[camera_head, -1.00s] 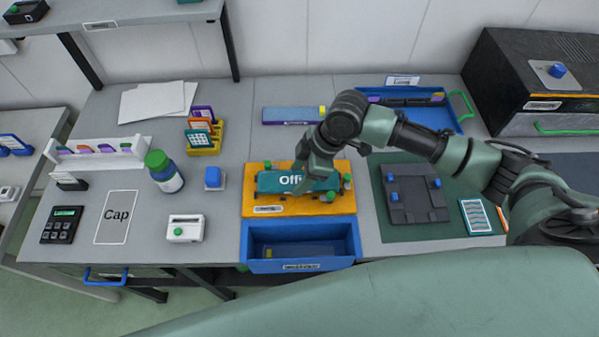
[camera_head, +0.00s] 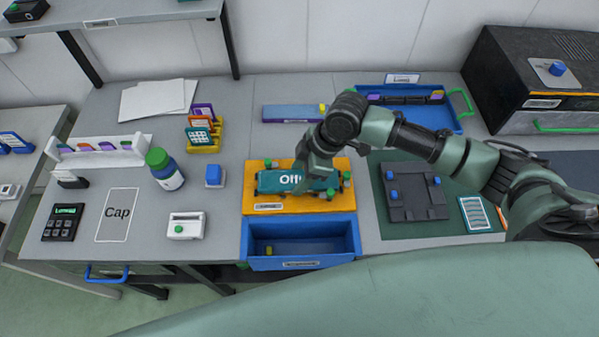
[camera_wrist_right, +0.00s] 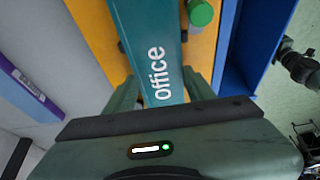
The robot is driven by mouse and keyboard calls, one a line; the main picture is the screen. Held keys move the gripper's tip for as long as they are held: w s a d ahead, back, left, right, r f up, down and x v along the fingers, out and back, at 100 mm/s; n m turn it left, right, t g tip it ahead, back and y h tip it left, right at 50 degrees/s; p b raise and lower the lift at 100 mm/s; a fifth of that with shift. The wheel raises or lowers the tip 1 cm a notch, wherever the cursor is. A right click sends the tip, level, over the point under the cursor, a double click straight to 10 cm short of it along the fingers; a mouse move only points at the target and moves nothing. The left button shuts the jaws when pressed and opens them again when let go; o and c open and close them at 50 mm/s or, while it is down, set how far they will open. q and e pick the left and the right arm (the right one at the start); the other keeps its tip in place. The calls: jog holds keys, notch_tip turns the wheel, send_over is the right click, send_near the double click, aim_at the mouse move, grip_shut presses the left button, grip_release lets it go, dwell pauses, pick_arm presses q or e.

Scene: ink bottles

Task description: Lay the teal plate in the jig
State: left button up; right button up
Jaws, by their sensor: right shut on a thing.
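The teal plate (camera_head: 272,182), with white lettering, is on or just above the orange jig (camera_head: 310,206); whether it is fully seated I cannot tell. Green knobs show around it. My right gripper (camera_head: 316,182) reaches over the plate's right part and hides some of it. In the right wrist view the gripper (camera_wrist_right: 163,88) is shut on the teal plate (camera_wrist_right: 148,30), a finger at each side, with the word "office" readable. The orange jig (camera_wrist_right: 95,30) shows behind it, with a green knob (camera_wrist_right: 201,13) beside the plate. My left gripper is not in view.
A blue bin (camera_head: 335,258) stands directly in front of the jig. A blue-capped block (camera_head: 213,176) and a green-capped bottle (camera_head: 165,170) are to the left. A dark fixture (camera_head: 415,205) on a green mat (camera_head: 455,228) lies to the right. A purple-blue bar (camera_head: 290,113) lies behind.

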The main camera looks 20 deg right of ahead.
jog(key=shift+f, duration=0.25)
dwell(0.6)
jog(key=o, duration=2.1)
jog(key=shift+r+p, duration=0.1)
jog(key=shift+p, duration=0.2)
notch_tip(320, 180, up, 8)
jog(key=p, duration=0.8)
